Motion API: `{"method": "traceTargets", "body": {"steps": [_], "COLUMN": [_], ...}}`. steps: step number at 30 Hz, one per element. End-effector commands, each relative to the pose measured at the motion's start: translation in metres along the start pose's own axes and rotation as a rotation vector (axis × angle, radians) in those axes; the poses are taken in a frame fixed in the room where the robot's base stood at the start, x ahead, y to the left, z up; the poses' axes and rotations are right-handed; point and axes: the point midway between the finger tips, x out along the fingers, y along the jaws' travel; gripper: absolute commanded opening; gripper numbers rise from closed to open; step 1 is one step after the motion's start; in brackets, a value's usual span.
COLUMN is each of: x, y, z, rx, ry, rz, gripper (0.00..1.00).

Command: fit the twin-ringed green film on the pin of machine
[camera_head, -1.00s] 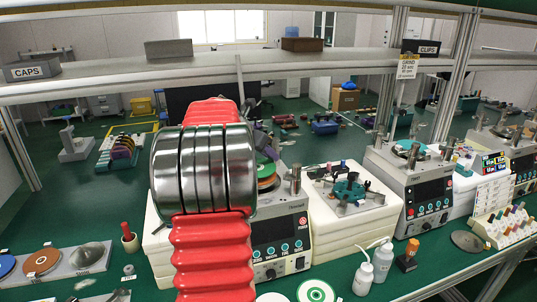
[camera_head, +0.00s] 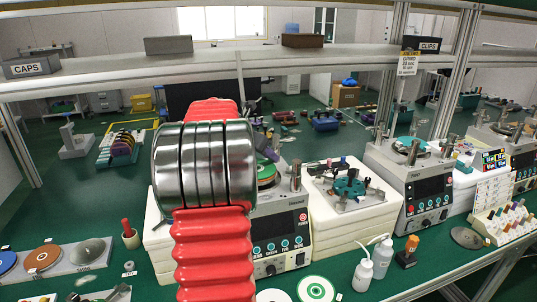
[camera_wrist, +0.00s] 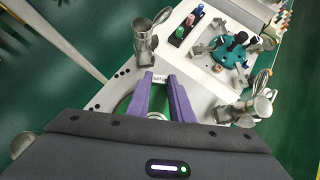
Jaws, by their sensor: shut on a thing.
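My gripper shows in the wrist view (camera_wrist: 160,84) as two purple fingers, closed on a green film (camera_wrist: 157,115) with a small white printed tab between the fingertips. The film's rings are mostly hidden by the fingers and wrist housing. In the head view my red and steel arm covers most of the gripper; only a purple bit (camera_head: 268,153) shows. A green disc edge (camera_head: 266,170) shows beside the arm, over the left lapping machine (camera_head: 282,232). The fingers are over this machine's top. The pin is hidden, and I cannot tell whether the film touches it.
Metal posts (camera_wrist: 145,40) and (camera_wrist: 254,106) stand close around the fingers. A teal fixture (camera_head: 349,187) sits on white blocks to the right, and another machine (camera_head: 421,195) stands beyond. White bottles (camera_head: 363,275) and a green-ringed white disc (camera_head: 316,289) are in front.

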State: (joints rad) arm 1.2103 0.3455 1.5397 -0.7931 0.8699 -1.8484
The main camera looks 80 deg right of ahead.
Motion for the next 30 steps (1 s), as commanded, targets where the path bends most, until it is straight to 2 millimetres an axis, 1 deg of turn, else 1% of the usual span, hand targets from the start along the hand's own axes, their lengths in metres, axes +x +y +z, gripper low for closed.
{"method": "traceTargets", "body": {"steps": [4, 5, 13, 23, 26, 30], "x": [0.002, 0.002, 0.002, 0.000, -0.006, -0.023], "y": [0.000, 0.000, 0.000, 0.000, 0.000, 0.001], "z": [-0.002, -0.002, -0.002, -0.002, -0.001, -0.001], "rx": [-0.001, 0.000, 0.000, -0.001, 0.000, -0.001], "ry": [0.000, 0.000, 0.000, 0.000, -0.001, -0.001], "rz": [0.000, 0.000, 0.000, 0.000, 0.001, 0.002], "gripper": [0.00, 0.22, 0.41, 0.41, 0.41, 0.41]}}
